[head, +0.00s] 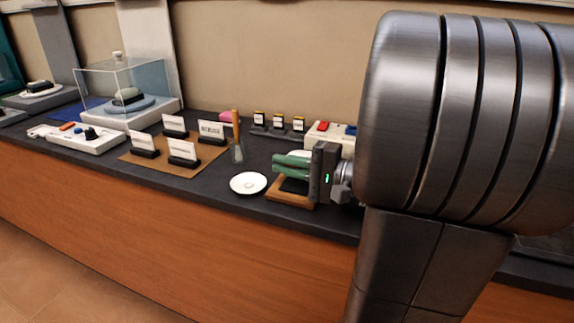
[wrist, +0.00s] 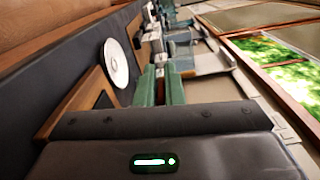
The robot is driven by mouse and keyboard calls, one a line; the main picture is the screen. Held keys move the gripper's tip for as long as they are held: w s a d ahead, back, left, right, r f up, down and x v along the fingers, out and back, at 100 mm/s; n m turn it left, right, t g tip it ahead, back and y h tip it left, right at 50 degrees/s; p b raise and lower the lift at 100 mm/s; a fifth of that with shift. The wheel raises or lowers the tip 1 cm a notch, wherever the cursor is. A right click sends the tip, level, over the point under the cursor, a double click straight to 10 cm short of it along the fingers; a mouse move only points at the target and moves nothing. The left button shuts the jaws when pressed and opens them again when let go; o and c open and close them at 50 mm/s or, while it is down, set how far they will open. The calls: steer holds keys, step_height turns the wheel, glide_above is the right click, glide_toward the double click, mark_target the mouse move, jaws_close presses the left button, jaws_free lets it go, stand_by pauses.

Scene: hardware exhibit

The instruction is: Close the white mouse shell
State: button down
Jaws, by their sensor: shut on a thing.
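My gripper (head: 279,163), with green fingers, reaches in from the right over a small wooden stand (head: 289,202). A dark piece lies on the stand, partly under the fingers. A white rounded part, which looks like the white mouse shell (head: 303,154), shows just behind the fingers; most of it is hidden. How far the shell is open cannot be told. The stand's edge (wrist: 83,92) shows left of the fingers.
A white round dish (head: 248,184) lies left of the stand. A wooden-handled brush (head: 236,138) stands behind it. Label cards sit on a brown mat (head: 190,164). A white box with red and blue buttons (head: 325,137) is behind my gripper. A glass case (head: 125,90) stands farther left.

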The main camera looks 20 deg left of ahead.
steer(key=c, duration=1.6)
jaws_free()
steer(key=shift+d, duration=0.1)
steer(key=d+p, duration=0.2)
steer(key=d, duration=1.1)
steer(key=shift+d+r, duration=0.15)
steer(key=shift+d, duration=0.2)
steer(key=shift+a, duration=0.1)
steer(key=a+b, duration=0.2)
steer(key=a, duration=1.1)
steer(key=shift+a, duration=0.35)
steer(key=shift+d, duration=0.1)
